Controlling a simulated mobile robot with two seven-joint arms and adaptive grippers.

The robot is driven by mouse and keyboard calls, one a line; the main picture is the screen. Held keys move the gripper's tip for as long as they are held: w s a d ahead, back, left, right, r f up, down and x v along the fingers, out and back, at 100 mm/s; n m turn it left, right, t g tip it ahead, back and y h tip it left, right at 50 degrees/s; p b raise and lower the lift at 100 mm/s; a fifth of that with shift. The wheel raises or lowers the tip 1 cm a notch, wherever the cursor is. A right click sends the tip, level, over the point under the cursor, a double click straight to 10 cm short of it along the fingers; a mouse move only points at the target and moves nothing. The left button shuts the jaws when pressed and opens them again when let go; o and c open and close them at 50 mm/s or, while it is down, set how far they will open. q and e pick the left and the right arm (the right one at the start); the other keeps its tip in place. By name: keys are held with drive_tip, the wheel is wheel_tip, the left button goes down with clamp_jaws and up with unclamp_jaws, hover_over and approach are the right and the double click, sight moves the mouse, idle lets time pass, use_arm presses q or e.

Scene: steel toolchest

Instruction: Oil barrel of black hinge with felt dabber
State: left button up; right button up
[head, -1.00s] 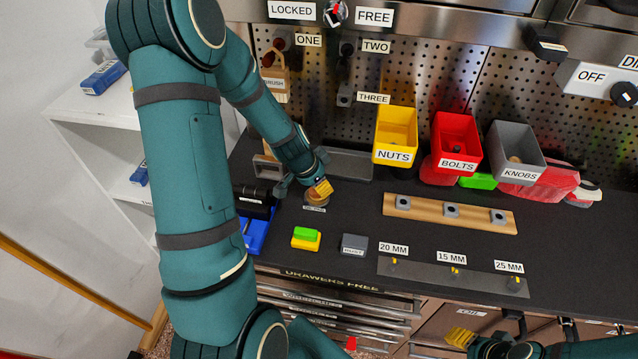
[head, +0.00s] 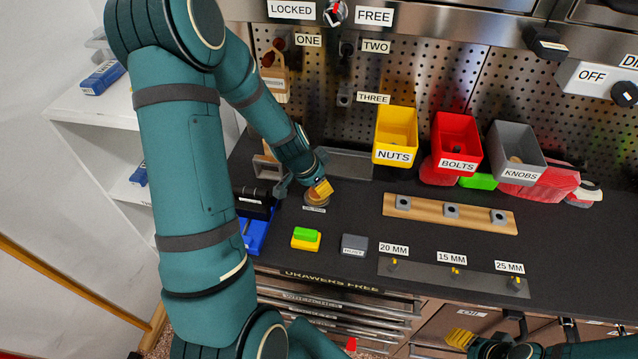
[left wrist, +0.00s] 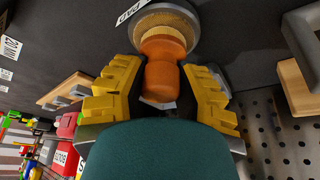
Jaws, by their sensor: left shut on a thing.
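The felt dabber (left wrist: 163,66) has an orange handle. It stands in a round grey dish with a tan pad (left wrist: 168,20), which also shows in the head view (head: 317,202). My left gripper (head: 322,188) is shut on the dabber's handle, its yellow fingers on either side in the left wrist view (left wrist: 165,95). The dabber's tip is hidden. A black piece (head: 255,204) lies at a blue fixture (head: 254,238) left of the dish, partly behind my arm; I cannot tell whether it is the hinge. My right gripper (head: 462,339) is at the bottom edge, away from the bench objects.
A green-and-yellow block (head: 306,238) and a grey block (head: 354,244) lie in front of the dish. A grey tray (head: 348,164) is behind it. Yellow (head: 396,130), red (head: 456,138) and grey bins (head: 518,150) hang at the back. A wooden rail (head: 425,212) lies to the right.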

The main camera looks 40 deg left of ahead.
use_arm(q)
drive_tip(key=shift+r+p, duration=1.8)
drive_tip(key=shift+r, duration=0.65)
drive_tip(key=shift+r+p, duration=0.45)
drive_tip(key=shift+r, duration=0.6)
drive_tip(key=shift+f, duration=0.1)
